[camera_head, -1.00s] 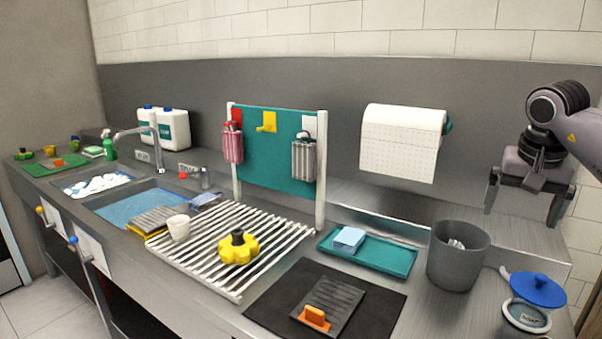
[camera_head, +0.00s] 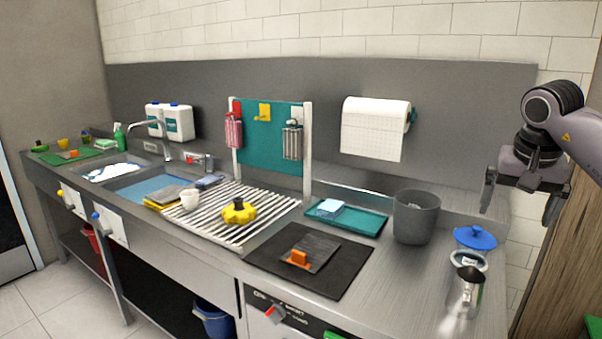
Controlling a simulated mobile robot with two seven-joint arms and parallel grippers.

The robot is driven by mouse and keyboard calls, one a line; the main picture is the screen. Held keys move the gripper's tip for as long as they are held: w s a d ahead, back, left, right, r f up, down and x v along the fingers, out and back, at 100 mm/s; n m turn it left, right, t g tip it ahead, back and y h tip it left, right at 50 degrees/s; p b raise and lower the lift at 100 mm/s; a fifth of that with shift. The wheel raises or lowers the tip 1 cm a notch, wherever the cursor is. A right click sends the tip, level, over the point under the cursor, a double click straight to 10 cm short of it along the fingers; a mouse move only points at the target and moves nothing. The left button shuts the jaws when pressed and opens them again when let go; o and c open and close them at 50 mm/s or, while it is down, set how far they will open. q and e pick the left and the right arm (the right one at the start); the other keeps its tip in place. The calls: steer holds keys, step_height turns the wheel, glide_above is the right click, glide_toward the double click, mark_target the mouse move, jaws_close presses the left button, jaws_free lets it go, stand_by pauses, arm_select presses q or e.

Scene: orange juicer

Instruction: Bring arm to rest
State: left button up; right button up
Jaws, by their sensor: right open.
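My right gripper (camera_head: 523,197) hangs at the right of the head view, above and beyond the right end of the counter. Its two dark fingers are spread wide and nothing is between them. My right arm comes in from the right edge, behind the gripper. The gripper is apart from everything on the counter. The nearest things below it are a blue lid (camera_head: 475,238) and a metal cup (camera_head: 467,290). My left gripper does not show.
A paper roll (camera_head: 374,130) hangs on the wall. A wooden panel (camera_head: 560,265) stands at right.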

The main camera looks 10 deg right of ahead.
steer(key=w+a+f+m+y, duration=0.1)
steer(key=a+f+y, duration=0.2)
steer(key=a+f, duration=0.4)
steer(key=w+a+f+y, duration=0.1)
steer(key=a+f+y, duration=0.3)
steer(key=a, duration=0.5)
steer(key=s+a+f+m+t+y, duration=0.1)
steer(key=s+a+f+m+y, duration=0.1)
steer(key=s+a+m+y, duration=0.5)
steer(key=a+f+m+t+y, duration=0.1)
steer(key=a+f+m+y, duration=0.2)
steer(key=a+m+y, duration=0.7)
steer(key=s+d+f+m+t+h, duration=0.2)
steer(key=f+m+t+h, duration=0.4)
steer(key=m, duration=0.8)
steer(key=s+d+f+m+t+h, duration=0.15)
steer(key=f+m+t+h, duration=0.55)
steer(key=m, duration=0.8)
steer(key=s+d+f+m+g+h, duration=0.2)
steer(key=s+f+m+g+h, duration=0.1)
steer(key=s+f+m, duration=0.3)
steer(key=s+d+f+m+g+h, duration=0.3)
steer(key=s+f+m+g, duration=0.1)
steer(key=s+f+m, duration=0.3)
steer(key=shift+s+m+h, duration=0.4)
steer(key=shift+s+m, duration=0.2)
steer(key=shift+m, duration=0.5)
